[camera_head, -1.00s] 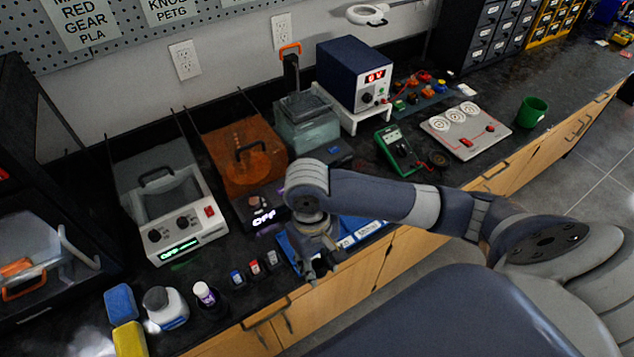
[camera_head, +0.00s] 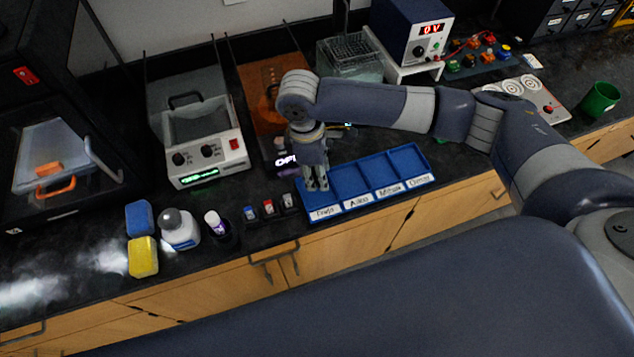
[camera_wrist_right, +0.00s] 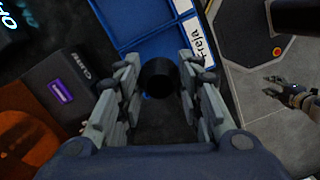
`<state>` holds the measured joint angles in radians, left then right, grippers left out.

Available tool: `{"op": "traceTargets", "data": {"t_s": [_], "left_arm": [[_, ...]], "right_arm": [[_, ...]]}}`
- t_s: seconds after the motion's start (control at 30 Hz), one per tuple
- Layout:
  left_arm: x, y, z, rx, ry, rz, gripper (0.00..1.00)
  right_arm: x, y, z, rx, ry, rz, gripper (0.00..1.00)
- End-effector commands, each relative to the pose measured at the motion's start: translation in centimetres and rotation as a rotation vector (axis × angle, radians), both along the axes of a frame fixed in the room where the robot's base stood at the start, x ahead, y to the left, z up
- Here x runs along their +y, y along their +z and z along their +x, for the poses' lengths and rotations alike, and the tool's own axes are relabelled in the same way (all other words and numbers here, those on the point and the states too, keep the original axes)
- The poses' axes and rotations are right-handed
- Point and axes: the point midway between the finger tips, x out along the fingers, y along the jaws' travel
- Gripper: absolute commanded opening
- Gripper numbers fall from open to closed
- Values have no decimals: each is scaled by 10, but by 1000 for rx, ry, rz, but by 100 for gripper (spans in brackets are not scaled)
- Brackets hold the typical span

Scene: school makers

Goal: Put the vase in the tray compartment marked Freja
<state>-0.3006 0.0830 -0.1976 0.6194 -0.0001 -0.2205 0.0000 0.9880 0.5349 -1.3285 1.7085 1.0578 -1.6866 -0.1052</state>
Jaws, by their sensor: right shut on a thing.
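The blue tray (camera_head: 352,181) lies near the counter's front edge, with name labels along its front. The compartment marked Freja (camera_head: 325,196) is at its left end; its label (camera_wrist_right: 199,39) also shows in the right wrist view. My right gripper (camera_head: 316,187) points down at this left end. In the right wrist view my right gripper (camera_wrist_right: 159,84) is shut on the dark round vase (camera_wrist_right: 158,74), which appears beside or over the Freja end; its height is unclear. The fingers hide the vase in the head view. My left gripper (camera_wrist_right: 272,87) hangs at the right, fingers apart, empty.
Machines (camera_head: 200,140) stand behind. The tray compartments to the right look empty.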

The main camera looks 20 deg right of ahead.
Motion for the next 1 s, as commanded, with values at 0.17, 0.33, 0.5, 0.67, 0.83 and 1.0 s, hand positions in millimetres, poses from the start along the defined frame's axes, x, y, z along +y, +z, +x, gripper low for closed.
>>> {"op": "traceTargets", "data": {"t_s": [0.17, 0.33, 0.5, 0.67, 0.83, 1.0], "left_arm": [[-8, 2, 0, 0, -3, -10, 40], [-9, 5, 0, 0, -4, -10, 40], [-8, 7, 0, 0, -3, -9, 40], [-5, 6, 0, -1, -3, -6, 40], [-3, 6, 0, -1, 0, -3, 40], [-2, 6, 1, -2, 0, -2, 40]], "right_arm": [[0, -15, 0, 0, -1, 1, 25], [0, -36, -1, 2, -2, -1, 25], [0, -52, 0, -1, -1, 0, 25], [0, -52, 0, -1, -1, 1, 25], [0, -54, 0, 0, -1, 1, 41], [0, -54, 0, -2, -2, 1, 42]]}}
